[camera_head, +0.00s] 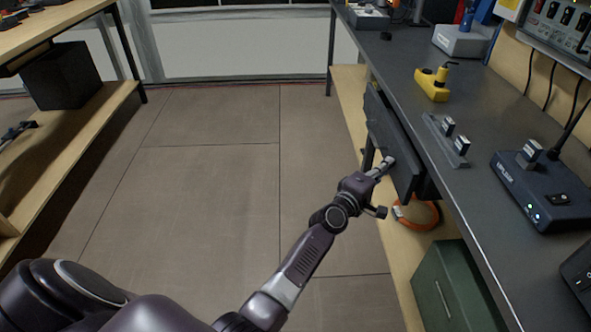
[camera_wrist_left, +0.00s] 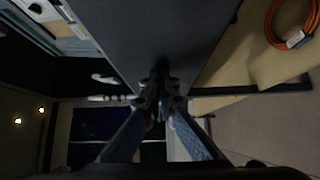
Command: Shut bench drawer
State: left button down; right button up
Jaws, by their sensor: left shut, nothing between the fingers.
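The bench drawer has a dark front panel (camera_head: 388,143) under the dark bench top (camera_head: 440,110) on the right. The panel stands out a little from the bench edge, so the drawer looks partly open. My left gripper (camera_head: 384,167) is shut and empty, with its fingertips at the near part of the drawer front. In the left wrist view the closed fingertips (camera_wrist_left: 160,88) lie against or very close to the dark panel (camera_wrist_left: 160,40); I cannot tell whether they touch. My right gripper is not in view.
A green box (camera_head: 455,285) and an orange cable loop (camera_head: 417,214) lie on the wooden lower shelf below the drawer. A yellow device (camera_head: 432,85) and a black box with lights (camera_head: 540,190) stand on the bench. The floor to the left is clear.

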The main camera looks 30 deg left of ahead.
aim_at(397, 167)
pick_arm(q)
jog(key=shift+w+d, duration=0.4)
jog(key=shift+d, duration=0.25)
jog(key=shift+w+d, duration=0.4)
jog(key=shift+d, duration=0.2)
jog(key=shift+w+d+r, duration=0.1)
jog(key=shift+d+r, duration=0.05)
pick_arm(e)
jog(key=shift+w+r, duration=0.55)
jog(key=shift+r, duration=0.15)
pick_arm(q)
jog(key=shift+d, duration=0.1)
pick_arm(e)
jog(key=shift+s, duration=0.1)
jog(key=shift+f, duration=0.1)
